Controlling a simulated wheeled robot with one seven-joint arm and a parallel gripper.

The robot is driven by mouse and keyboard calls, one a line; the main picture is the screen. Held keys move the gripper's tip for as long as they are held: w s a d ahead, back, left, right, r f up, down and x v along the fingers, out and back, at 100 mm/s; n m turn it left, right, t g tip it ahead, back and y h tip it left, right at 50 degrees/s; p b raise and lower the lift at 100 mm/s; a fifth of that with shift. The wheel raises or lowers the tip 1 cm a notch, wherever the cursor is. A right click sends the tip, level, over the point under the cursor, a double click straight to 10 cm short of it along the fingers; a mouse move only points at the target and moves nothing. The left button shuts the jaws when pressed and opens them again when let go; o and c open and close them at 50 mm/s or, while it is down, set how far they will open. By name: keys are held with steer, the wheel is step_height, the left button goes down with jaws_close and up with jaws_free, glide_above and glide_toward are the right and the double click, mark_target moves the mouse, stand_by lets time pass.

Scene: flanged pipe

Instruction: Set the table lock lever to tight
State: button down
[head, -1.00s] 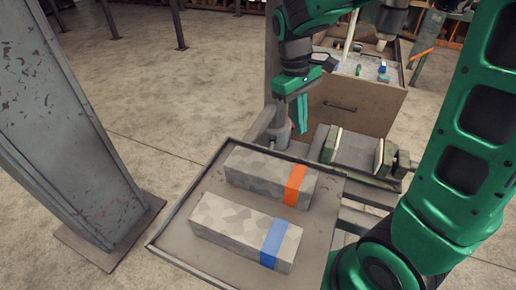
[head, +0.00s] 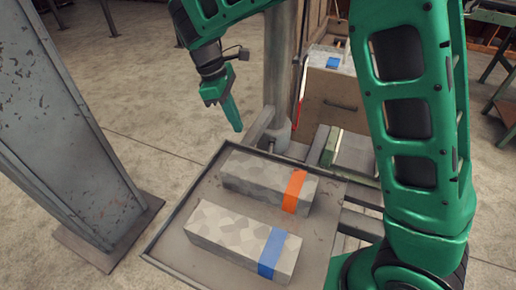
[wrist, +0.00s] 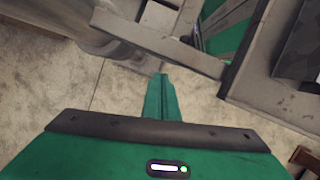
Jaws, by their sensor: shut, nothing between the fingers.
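My gripper (head: 237,126) is shut and empty, its fingers pointing down in the open just left of a grey upright column (head: 281,65). In the wrist view the shut fingers (wrist: 160,80) point toward a grey bar (wrist: 165,38) beside the column's round base (wrist: 75,30), with floor around them. I cannot clearly make out the table lock lever. A thin red and white part (head: 301,88) stands at the column's right side; I cannot tell whether it is the lever or its setting.
A grey tray (head: 185,236) in front holds two patterned blocks, one with an orange band (head: 294,190), one with a blue band (head: 272,252). A brown cabinet (head: 335,105) stands behind. A grey steel post (head: 60,110) stands at left. Floor between post and gripper is clear.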

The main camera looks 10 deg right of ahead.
steer(key=shift+f, duration=0.15)
steer(key=s+d+f, duration=0.2)
steer(key=d+f, duration=0.4)
steer(key=f, duration=0.4)
steer(key=shift+s+d, duration=0.15)
steer(key=shift+d, duration=0.1)
